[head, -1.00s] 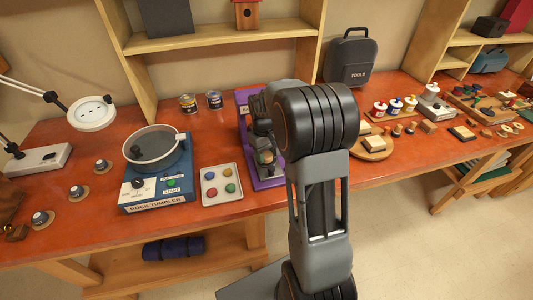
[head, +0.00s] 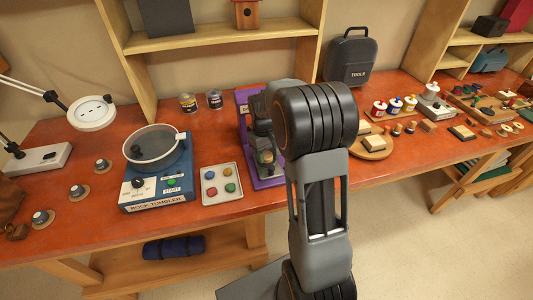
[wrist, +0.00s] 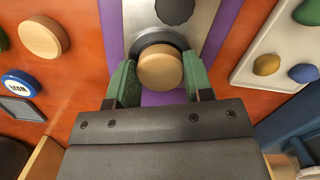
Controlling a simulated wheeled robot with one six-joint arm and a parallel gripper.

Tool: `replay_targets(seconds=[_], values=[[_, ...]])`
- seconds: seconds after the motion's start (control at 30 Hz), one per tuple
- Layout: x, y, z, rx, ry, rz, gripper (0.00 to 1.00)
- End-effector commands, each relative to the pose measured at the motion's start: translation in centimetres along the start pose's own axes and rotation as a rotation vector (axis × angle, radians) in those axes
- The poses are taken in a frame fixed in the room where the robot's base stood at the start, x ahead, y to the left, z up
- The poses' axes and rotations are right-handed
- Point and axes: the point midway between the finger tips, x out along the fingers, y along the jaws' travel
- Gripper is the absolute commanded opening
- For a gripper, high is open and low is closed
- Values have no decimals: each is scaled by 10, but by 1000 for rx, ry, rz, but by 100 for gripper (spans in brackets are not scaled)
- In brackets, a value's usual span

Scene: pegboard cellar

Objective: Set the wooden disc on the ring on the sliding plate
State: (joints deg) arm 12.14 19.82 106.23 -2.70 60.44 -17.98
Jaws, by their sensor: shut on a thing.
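The wooden disc (wrist: 160,69) is a pale round piece between the green fingers of my gripper (wrist: 160,82), which is shut on it. In the wrist view the disc overlaps the near part of a dark ring (wrist: 151,39) on the silver sliding plate (wrist: 141,13). I cannot tell whether the disc touches the ring or is just above it. The plate lies on a purple base (wrist: 110,25). In the head view the purple device (head: 243,97) stands on the bench, and my arm hides much of it and of my gripper.
A loose wooden disc (wrist: 43,37) and a blue-rimmed token (wrist: 20,84) lie left of the base in the wrist view. A tray of coloured stones (head: 208,196) and the rock tumbler (head: 158,200) stand left of the device. A round wooden board (head: 374,154) is to its right.

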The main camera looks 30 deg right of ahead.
Motion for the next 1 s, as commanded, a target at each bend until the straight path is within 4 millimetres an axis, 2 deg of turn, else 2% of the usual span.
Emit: replay_targets(seconds=[0.07, 0.1, 0.37, 0.57, 0.77, 1.0], values=[[0, 0, 0, 0, 0, 0, 25], [0, 0, 0, 0, 0, 0, 50], [0, 0, 0, 0, 0, 0, 75], [0, 0, 0, 0, 0, 0, 79], [0, 0, 0, 0, 0, 0, 98], [0, 0, 0, 0, 0, 0, 98]])
